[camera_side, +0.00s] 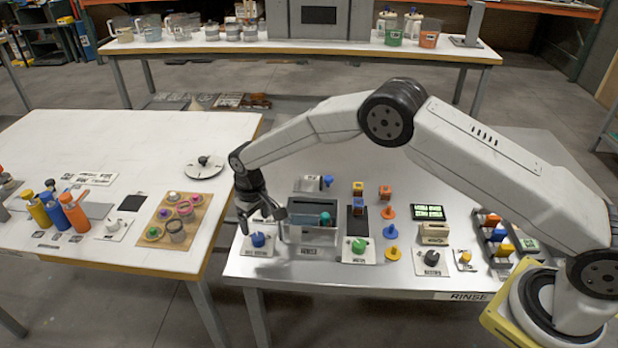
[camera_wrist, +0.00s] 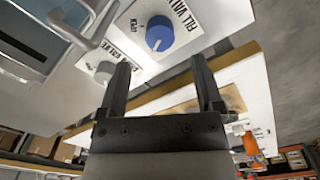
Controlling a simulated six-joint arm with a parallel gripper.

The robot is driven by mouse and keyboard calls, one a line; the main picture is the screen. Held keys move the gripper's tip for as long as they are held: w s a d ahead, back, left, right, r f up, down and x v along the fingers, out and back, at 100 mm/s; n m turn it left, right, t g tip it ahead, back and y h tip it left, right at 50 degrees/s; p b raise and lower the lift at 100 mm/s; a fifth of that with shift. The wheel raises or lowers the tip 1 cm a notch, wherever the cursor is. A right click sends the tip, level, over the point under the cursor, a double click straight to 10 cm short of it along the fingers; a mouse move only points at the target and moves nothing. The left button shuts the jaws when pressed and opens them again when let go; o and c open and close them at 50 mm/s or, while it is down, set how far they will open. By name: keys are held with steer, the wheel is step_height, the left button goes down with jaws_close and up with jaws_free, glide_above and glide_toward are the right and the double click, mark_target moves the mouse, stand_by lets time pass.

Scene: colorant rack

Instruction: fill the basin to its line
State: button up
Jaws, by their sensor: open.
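The basin (camera_side: 305,236) is a grey open box on the steel table in the side view, with something teal at its right side. Part of it shows at the top left of the wrist view (camera_wrist: 20,64). I cannot make out a fill line or level. A blue knob (camera_side: 258,240) on a white plate sits left of the basin. In the wrist view this blue knob (camera_wrist: 158,34) has the label "FILL VALVE" beside it. A grey knob (camera_wrist: 105,71) with a partly hidden valve label is near it. My gripper (camera_side: 262,220) is open and empty above the blue knob's plate, apart from the knob.
A green knob (camera_side: 359,245), a black knob (camera_side: 431,257) and several coloured pieces stand right of the basin. A bent metal pipe (camera_wrist: 92,38) is close to the basin in the wrist view. The white table (camera_side: 100,140) at left holds bottles and cups.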

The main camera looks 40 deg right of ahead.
steer(key=shift+r, duration=0.95)
stand_by(7.0)
